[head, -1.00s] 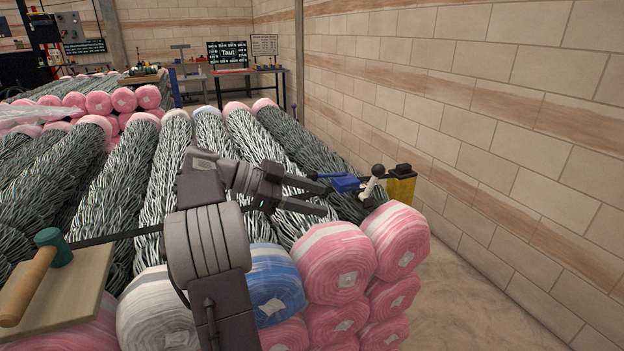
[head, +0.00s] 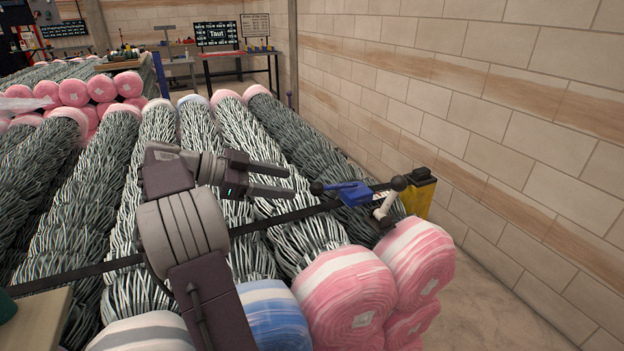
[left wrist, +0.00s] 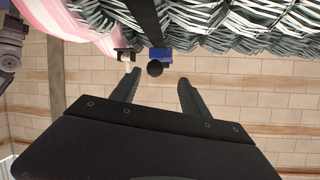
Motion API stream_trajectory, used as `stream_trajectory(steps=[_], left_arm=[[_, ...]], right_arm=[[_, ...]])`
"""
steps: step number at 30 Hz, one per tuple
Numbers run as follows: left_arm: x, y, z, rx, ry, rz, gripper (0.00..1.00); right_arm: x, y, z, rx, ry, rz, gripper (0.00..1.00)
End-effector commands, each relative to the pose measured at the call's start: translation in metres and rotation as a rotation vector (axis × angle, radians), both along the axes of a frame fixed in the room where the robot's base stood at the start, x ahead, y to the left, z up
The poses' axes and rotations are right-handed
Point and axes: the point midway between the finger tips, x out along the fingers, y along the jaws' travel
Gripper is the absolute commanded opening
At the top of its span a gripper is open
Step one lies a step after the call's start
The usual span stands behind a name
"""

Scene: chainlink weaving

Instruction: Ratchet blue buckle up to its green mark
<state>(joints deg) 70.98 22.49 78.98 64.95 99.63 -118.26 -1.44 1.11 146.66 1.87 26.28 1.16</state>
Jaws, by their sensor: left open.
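The blue buckle (head: 355,193) sits on a black strap (head: 290,216) over the mesh rolls at the right. A dark ball knob (head: 317,187) sticks out from its left side. In the left wrist view the buckle (left wrist: 160,55) and knob lie just beyond the gap between the fingers (left wrist: 158,78). I cannot make out a green mark. My right gripper does not show.
A yellow post (head: 418,197) with a black top stands right of the lever, near the brick wall (head: 500,110). Mesh rolls (head: 160,200) with pink, white and blue wrapped ends fill the space below and left of the gripper. A wooden board (head: 35,325) is at lower left.

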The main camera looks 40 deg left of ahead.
Motion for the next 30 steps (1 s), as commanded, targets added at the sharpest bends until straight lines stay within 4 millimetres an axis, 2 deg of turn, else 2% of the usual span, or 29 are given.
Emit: stream_trajectory(steps=[5,16,21,27,28,30], left_arm=[[0.007,-0.005,-0.004,0.000,-0.001,-0.002,0.53],[0.061,-0.043,-0.030,0.000,0.000,-0.003,0.53],[0.069,-0.048,-0.034,0.000,0.000,-0.001,0.53],[0.069,-0.048,-0.034,0.000,0.000,0.000,0.53],[0.069,-0.048,-0.034,0.000,0.000,0.000,0.48],[0.069,-0.048,-0.034,0.000,0.000,0.000,0.28]], right_arm=[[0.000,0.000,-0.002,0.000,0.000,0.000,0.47],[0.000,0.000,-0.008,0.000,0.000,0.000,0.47],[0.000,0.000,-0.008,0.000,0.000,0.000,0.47],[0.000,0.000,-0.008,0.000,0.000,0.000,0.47],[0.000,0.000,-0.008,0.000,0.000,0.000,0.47],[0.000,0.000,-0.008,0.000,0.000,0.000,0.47]])
